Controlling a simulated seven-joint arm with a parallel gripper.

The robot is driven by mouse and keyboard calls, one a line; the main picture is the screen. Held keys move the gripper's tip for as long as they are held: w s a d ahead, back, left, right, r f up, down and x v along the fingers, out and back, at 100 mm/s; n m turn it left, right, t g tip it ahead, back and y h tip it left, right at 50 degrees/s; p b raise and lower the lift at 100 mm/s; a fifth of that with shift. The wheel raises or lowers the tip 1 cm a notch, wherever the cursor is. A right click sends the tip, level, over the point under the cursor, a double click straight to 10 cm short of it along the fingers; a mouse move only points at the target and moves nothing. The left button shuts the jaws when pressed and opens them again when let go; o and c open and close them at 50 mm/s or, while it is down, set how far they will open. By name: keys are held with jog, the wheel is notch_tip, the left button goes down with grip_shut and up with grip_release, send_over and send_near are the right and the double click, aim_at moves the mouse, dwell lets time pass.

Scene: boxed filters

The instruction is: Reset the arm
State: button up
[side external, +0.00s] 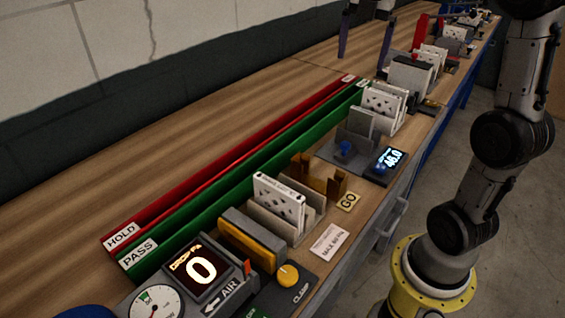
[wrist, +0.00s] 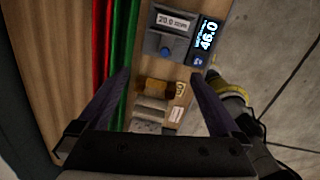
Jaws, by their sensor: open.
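My gripper (side external: 363,60) hangs at the top of the side external view, above the bench, its two dark fingers wide apart. In the wrist view my gripper (wrist: 160,75) is open, with nothing held between the fingers. Below it lie a grey block with a blue knob (wrist: 165,50), a lit display reading 46.0 (wrist: 206,38) and a brass-coloured fixture (wrist: 154,88). My fingers appear clear of all of these. The same brass fixture (side external: 318,177), beside a GO label (side external: 347,201), stands empty in the side external view.
White boxed filters stand in grey racks, one at the front (side external: 279,202) and others further back (side external: 384,104). Red HOLD (side external: 215,175) and green PASS (side external: 225,190) channels run along the bench. A gauge (side external: 156,303) and a display reading 0 (side external: 199,268) are at front left.

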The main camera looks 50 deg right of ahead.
jog(key=s+a+m+t, duration=0.3)
jog(key=s+a, duration=0.5)
jog(key=a, duration=0.5)
jog(key=s+a+f+m+t, duration=0.1)
jog(key=s+a+f+m, duration=0.1)
jog(key=f+m, duration=0.3)
jog(key=s+a+f+m, duration=0.2)
jog(key=s+f+m, duration=0.3)
jog(key=m, duration=0.6)
jog(key=shift+a+f+m+t, duration=0.15)
jog(key=shift+a+m+t, duration=0.15)
jog(key=shift+t, duration=0.1)
